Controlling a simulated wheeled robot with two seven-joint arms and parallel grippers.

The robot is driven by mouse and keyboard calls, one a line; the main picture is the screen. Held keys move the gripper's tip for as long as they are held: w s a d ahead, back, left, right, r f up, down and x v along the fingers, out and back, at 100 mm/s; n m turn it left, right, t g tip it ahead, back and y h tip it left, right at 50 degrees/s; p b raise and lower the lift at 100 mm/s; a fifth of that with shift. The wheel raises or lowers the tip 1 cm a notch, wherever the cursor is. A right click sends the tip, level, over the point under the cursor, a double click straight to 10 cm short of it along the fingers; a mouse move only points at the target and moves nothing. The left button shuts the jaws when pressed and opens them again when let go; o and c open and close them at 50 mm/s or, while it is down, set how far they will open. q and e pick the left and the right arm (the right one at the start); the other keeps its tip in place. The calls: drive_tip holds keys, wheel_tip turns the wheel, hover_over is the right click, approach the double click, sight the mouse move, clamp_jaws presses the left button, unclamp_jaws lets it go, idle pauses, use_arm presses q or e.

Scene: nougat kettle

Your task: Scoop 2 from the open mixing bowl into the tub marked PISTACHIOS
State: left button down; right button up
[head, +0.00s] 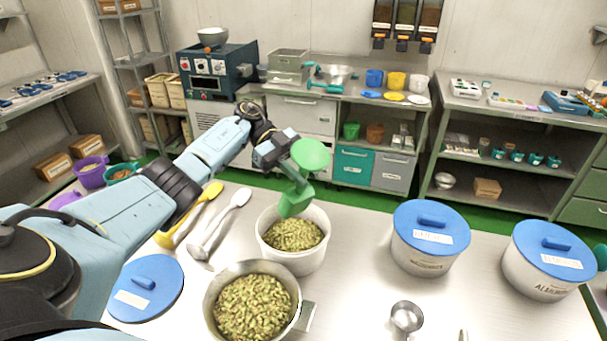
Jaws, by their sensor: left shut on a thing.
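My left gripper (272,150) is shut on a green scoop (296,199) with a round green disc at its upper end. The scoop's lower end is over the open white tub (293,263), at its back inside edge; I cannot tell if it touches the contents. That tub holds green pistachios, and no readable mark shows on it. In front of it stands the open metal mixing bowl (209,298), full of similar green pistachios, with a handle at its right. Whether the scoop carries anything is hidden. My right gripper is not in view.
A loose blue lid (150,272) lies at left. A yellow spoon (187,217) and a grey spoon (220,224) lie behind it. Two blue-lidded tubs (425,264) (545,286) stand at right. A small metal cup (406,318) is near the front. The table between is clear.

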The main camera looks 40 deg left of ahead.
use_arm(q)
wheel_tip(320, 180, up, 2)
drive_tip(key=y+p, duration=0.3)
drive_tip(key=p, duration=0.3)
drive_tip(key=shift+m+t+y, duration=0.3)
drive_tip(key=shift+y, duration=0.8)
drive_tip(key=r+y, duration=0.1)
drive_tip(key=y, duration=0.1)
drive_tip(key=r+t+y, duration=0.1)
drive_tip(key=y, duration=0.1)
drive_tip(key=shift+m, duration=0.4)
drive_tip(key=y, duration=0.1)
drive_tip(key=r+t+y, duration=0.1)
drive_tip(key=y, duration=0.1)
